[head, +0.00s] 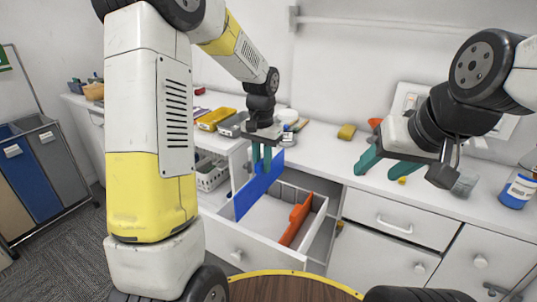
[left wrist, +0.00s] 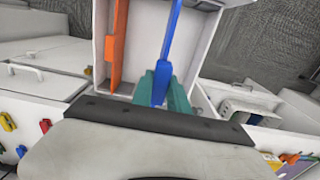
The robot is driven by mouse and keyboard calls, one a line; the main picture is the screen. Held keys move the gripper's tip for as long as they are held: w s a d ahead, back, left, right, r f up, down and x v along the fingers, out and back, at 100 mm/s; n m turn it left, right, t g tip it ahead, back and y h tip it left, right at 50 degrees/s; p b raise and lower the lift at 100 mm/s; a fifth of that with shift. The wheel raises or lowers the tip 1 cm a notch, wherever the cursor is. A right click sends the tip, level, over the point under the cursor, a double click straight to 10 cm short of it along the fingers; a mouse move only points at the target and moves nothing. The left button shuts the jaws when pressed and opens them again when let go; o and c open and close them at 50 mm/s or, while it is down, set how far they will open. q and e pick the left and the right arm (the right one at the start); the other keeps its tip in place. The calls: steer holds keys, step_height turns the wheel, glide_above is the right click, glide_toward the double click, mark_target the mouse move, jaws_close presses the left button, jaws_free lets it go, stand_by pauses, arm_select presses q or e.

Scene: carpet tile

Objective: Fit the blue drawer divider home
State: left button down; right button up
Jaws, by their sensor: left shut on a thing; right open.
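The blue drawer divider (head: 258,186) is a flat panel above the left part of an open white drawer (head: 262,255), tilted in the head view. My left gripper (head: 262,160) is shut on its upper edge. In the left wrist view the blue divider (left wrist: 168,55) runs away from between the teal fingers (left wrist: 160,88). I cannot tell whether its lower edge touches the drawer floor. An orange divider (head: 296,220) stands in the drawer to the right; it also shows in the left wrist view (left wrist: 117,45). My right gripper (head: 382,166) is open and empty above the counter.
The white counter holds a yellow tray (head: 215,119), a yellow sponge (head: 346,132) and a blue jar (head: 517,191). A white basket (head: 211,175) sits left of the drawer. Closed drawers (head: 402,219) are at the right. A round wooden top (head: 290,288) is in front.

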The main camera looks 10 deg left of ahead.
mark_target(263, 179)
arm_select(q)
steer(key=shift+f, duration=2.75)
step_height(263, 179, down, 9)
steer(key=shift+r, duration=0.2)
stand_by(2.3)
steer(key=c, duration=1.2)
jaws_free()
steer(key=shift+r, duration=3.9)
steer(key=shift+r, duration=0.1)
